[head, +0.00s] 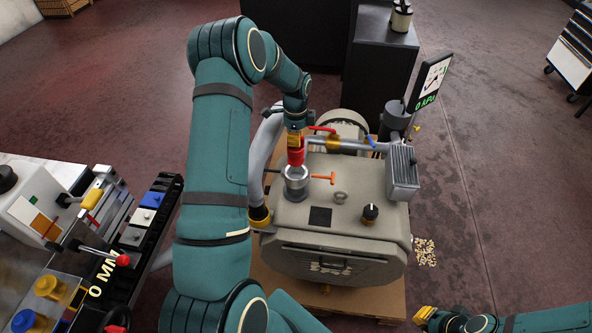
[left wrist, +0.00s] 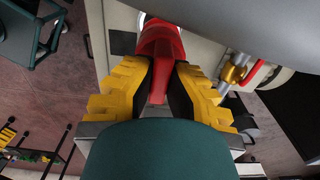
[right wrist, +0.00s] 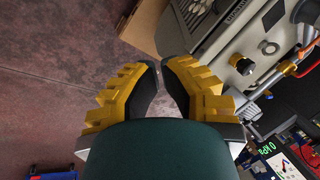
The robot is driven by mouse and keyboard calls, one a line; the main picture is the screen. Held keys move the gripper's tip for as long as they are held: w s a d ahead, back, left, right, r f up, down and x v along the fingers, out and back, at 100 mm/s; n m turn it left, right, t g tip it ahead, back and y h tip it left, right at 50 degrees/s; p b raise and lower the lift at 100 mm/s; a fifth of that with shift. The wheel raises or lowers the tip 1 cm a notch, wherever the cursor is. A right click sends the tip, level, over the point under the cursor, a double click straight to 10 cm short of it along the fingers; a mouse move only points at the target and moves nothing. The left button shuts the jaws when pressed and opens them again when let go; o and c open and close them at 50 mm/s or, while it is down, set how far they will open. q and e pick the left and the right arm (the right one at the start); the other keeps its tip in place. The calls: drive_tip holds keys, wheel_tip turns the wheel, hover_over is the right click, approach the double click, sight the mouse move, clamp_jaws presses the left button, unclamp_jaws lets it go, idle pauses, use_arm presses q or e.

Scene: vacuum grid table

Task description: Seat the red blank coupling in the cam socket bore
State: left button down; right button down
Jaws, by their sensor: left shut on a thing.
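The red blank coupling (head: 296,156) is upright in my left gripper (head: 295,140), which is shut on it. The left wrist view shows the red coupling (left wrist: 160,42) between the yellow fingers (left wrist: 165,70). The grey metal cam socket (head: 297,182) stands on the beige pump housing directly below the coupling. The coupling's lower end overlaps the socket's top rim in the head view; I cannot tell whether it has entered the bore, which is hidden. My right gripper (head: 425,314) is low at the right, away from the pump. Its fingers (right wrist: 161,65) are slightly apart with nothing between them.
An orange T-handle (head: 324,178) sticks out right of the socket. A small ring (head: 340,197) and black knob (head: 370,212) are on the housing. A pipe with a red lever (head: 322,129) runs behind. A gauge display (head: 430,82) reads 0 kPa. A workbench stands at left.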

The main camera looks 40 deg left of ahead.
sight(296, 150)
use_arm(q)
wheel_tip(296, 150, down, 6)
drive_tip(key=b, duration=0.3)
drive_tip(key=shift+r, duration=0.2)
drive_tip(key=shift+f+b, duration=1.15)
drive_tip(key=shift+f, duration=0.8)
drive_tip(key=shift+f, duration=0.2)
drive_tip(key=c, duration=1.1)
unclamp_jaws()
drive_tip(key=shift+c, duration=0.2)
drive_tip(key=shift+r, duration=0.1)
